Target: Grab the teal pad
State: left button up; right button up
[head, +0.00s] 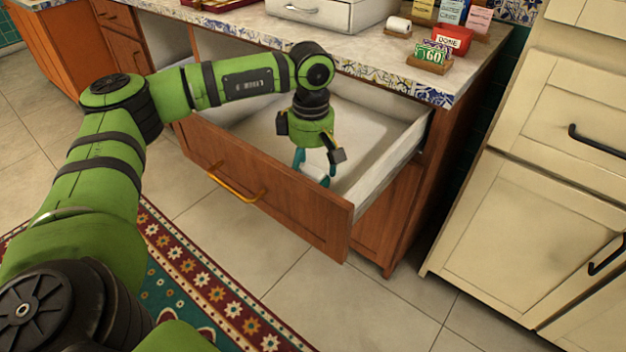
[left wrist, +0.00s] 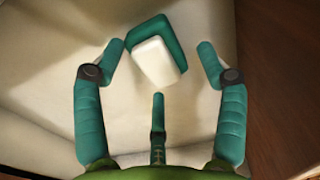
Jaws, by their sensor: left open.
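The teal pad (left wrist: 178,42) lies on the pale floor of the open drawer (head: 372,128). In the left wrist view it has a white block-like face and a teal edge along its top and right. My left gripper (head: 314,167) is open inside the drawer, pointing down, near its front panel. In the left wrist view its two outer fingers stand on either side of the pad, and the third finger is below it. The left fingertip is close to the pad's left corner; I cannot tell whether they touch. My right gripper is not in view.
The drawer's wooden front with a brass handle (head: 237,187) and its side wall (head: 392,161) surround the gripper closely. The countertop (head: 350,48) overhangs behind, holding a white box (head: 318,12) and small signs. Cream cabinets (head: 540,180) stand at right.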

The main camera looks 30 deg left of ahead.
pick_arm(q)
jog(key=shift+f, duration=0.1)
jog(key=shift+c, duration=0.4)
jog(key=c, duration=1.1)
